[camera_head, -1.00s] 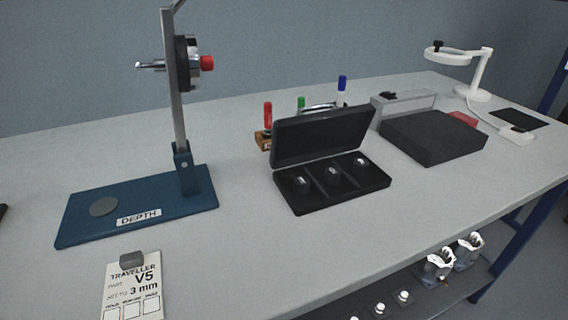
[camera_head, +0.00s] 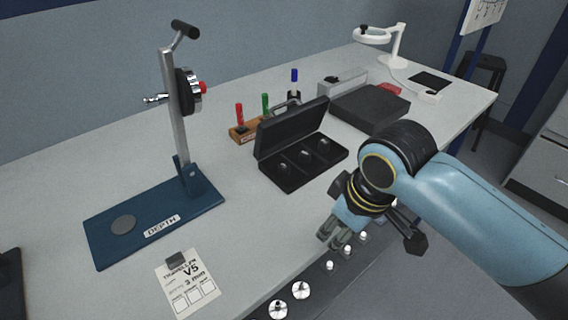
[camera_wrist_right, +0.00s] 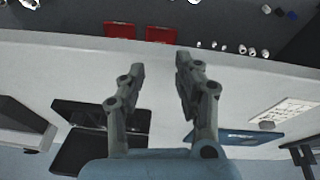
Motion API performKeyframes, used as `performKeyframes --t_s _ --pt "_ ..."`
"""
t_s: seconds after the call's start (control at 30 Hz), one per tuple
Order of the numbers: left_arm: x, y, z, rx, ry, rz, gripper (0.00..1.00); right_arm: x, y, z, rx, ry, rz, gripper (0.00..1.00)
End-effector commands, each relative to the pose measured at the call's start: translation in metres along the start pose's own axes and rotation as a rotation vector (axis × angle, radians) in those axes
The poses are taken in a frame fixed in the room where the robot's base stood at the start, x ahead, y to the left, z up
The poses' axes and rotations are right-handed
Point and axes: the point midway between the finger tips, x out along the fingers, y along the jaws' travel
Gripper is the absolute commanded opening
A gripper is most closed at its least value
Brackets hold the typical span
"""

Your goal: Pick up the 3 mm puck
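An open black case (camera_head: 283,182) stands on the bench with three compartments. Each holds a small, rounded, shiny piece: left (camera_head: 278,168), middle (camera_head: 303,155) and right (camera_head: 325,143). No size marking on them is readable, so I cannot tell which is the 3 mm puck. A traveller card (camera_head: 188,285) reads V5 and 3 mm. My right gripper (camera_head: 335,232) is at the bench's front edge, in front of and right of the case. In the right wrist view its fingers (camera_wrist_right: 160,65) are apart with nothing between them. My left gripper is not in view.
A blue depth stand (camera_head: 190,215) with a dial gauge (camera_head: 190,90) stands at left. A wooden pen holder (camera_head: 245,132), a dark grey block (camera_head: 370,107) and a white magnifier lamp (camera_head: 398,45) are behind. Small parts sit on a shelf below the bench edge. Bench between stand and case is clear.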

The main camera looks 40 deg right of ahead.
Motion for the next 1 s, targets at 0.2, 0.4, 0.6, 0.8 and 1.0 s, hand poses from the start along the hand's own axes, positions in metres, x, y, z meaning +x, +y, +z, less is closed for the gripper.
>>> performKeyframes --t_s 0.2,0.4,0.6,0.8,1.0 --pt "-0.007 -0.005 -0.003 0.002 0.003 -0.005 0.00 -0.007 0.027 -0.063 -0.148 0.003 -0.058 0.33" --pt "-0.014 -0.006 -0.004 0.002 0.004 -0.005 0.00 -0.030 0.066 -0.134 -0.312 0.015 -0.130 0.33" --pt "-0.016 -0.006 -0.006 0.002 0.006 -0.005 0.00 -0.048 0.087 -0.170 -0.403 0.028 -0.179 0.33" --pt "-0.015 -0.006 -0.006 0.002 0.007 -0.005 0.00 -0.019 0.082 -0.172 -0.411 0.029 -0.188 0.33" --pt "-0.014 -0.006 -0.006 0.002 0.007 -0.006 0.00 0.002 0.078 -0.172 -0.411 0.030 -0.184 0.33"
